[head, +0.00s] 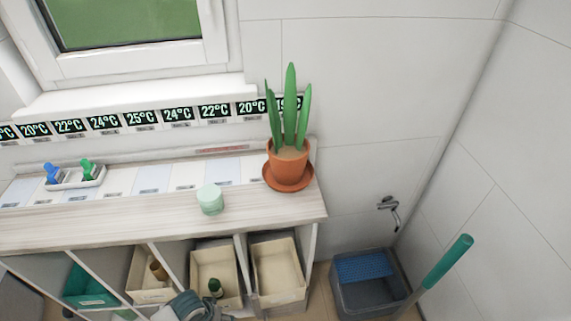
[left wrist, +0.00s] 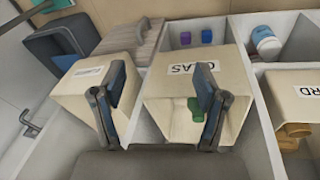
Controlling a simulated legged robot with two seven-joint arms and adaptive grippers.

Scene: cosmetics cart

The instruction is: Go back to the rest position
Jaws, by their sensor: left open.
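My left gripper (head: 185,306) shows at the bottom edge of the head view, in front of the cart's bins. In the left wrist view the left gripper (left wrist: 161,82) has its two fingers spread wide, with nothing between them. Its fingers appear over the cream bin with the upside-down label "GLAS" (left wrist: 190,75). A green item (left wrist: 196,108) lies in that bin; the head view shows a dark green bottle (head: 215,287) there. Contact between fingers and bin cannot be told. My right gripper is not in view.
The cart top (head: 120,222) carries a mint jar (head: 210,199), a potted plant (head: 288,165) and a white tray (head: 75,178) with blue and green items. Below are a teal bin (head: 90,287) and cream bins (head: 278,272). A grey bucket (head: 365,296) and green-handled pole (head: 447,262) stand right.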

